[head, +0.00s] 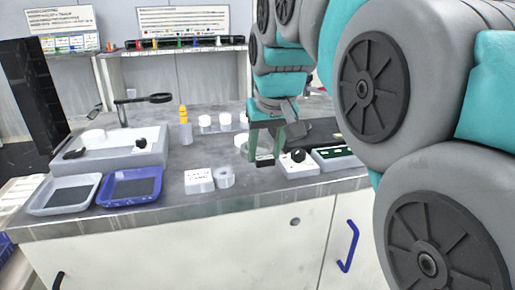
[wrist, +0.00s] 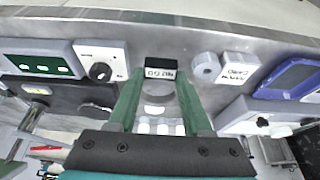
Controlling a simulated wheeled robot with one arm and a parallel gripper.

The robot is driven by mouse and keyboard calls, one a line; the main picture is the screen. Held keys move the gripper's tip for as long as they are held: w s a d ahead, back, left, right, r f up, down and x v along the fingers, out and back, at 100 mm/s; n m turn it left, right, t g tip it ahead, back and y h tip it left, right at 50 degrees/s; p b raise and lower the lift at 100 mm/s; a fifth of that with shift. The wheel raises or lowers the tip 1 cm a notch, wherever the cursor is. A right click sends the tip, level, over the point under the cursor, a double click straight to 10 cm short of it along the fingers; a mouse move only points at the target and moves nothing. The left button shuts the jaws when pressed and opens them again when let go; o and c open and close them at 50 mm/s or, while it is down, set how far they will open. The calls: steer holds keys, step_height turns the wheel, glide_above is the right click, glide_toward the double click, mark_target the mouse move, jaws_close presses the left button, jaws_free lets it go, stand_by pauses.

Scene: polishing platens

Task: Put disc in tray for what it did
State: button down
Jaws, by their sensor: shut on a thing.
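My gripper (head: 264,158) reaches down over the grey bench, right of centre in the head view. Its two green fingers show in the wrist view (wrist: 160,78), shut on a small block (wrist: 161,72) with a black labelled front. The block's dark front also shows in the head view (head: 264,161), low at the bench top; I cannot tell if it touches it. A pale round disc-like thing (head: 241,142) is just behind the gripper, partly hidden. A blue tray (head: 106,200) and a white tray (head: 40,208) with dark inner pads are at the bench's front left.
A lettered white block (head: 199,181) and a white ring (head: 224,178) lie between trays and gripper. A knob box (head: 298,163) and a green-panel box (head: 337,158) stand right. Behind are a grey platen unit (head: 150,155), a magnifier (head: 160,98), a yellow-topped bottle (head: 184,116) and white pots.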

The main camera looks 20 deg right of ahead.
mark_target(265, 157)
steer(key=shift+r, duration=0.3)
steer(key=shift+r+p, duration=0.45)
steer(key=shift+r, duration=0.25)
steer(key=shift+r+p, duration=0.65)
steer(key=shift+r, duration=0.6)
